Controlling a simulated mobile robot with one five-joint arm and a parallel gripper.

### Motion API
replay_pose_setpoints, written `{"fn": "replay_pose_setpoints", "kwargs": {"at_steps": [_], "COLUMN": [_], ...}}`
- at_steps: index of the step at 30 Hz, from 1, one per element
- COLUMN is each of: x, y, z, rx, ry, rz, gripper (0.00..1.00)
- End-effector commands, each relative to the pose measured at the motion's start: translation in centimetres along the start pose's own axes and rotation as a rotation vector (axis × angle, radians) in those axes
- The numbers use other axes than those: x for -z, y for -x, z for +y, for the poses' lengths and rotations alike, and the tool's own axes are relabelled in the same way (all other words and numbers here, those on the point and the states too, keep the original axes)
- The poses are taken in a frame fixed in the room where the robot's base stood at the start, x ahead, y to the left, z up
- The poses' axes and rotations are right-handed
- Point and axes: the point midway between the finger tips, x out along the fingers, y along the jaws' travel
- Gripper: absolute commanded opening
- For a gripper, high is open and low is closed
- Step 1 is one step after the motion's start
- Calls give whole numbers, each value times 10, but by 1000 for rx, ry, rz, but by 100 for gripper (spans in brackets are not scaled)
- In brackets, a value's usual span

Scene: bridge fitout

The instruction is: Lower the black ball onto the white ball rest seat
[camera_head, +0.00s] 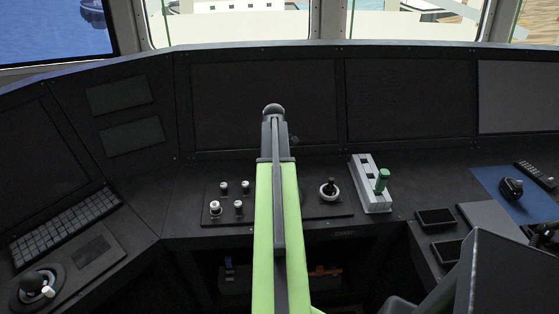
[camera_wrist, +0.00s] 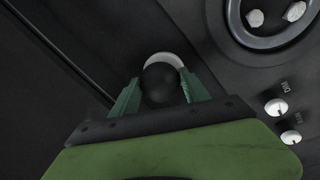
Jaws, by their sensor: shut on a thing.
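In the wrist view, my gripper (camera_wrist: 160,92) is shut on the black ball (camera_wrist: 160,84), with a green finger on each side of it. A white curved rim (camera_wrist: 166,58), which looks like the ball rest seat, shows just beyond the ball and is partly hidden by it. I cannot tell whether the ball touches the seat or is held above it. In the head view, my green arm reaches forward over the console; the gripper, the held ball and the seat cannot be made out there.
White knobs (camera_wrist: 276,107) and a dark round ring (camera_wrist: 236,22) lie right of the ball. In the head view, a black stick in a white collar (camera_head: 329,195) and a white lever unit (camera_head: 369,191) stand right of my arm. Dark screens (camera_head: 395,98) rise behind.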

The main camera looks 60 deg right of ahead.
Motion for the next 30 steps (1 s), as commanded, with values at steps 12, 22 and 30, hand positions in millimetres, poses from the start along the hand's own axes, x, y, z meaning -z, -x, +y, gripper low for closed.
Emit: {"fn": "replay_pose_setpoints", "kwargs": {"at_steps": [12, 22, 30], "x": [0, 0, 0], "y": [0, 0, 0], "z": [0, 0, 0], "rx": [0, 0, 0], "ry": [0, 0, 0], "rz": [0, 0, 0], "gripper": [79, 79, 79]}}
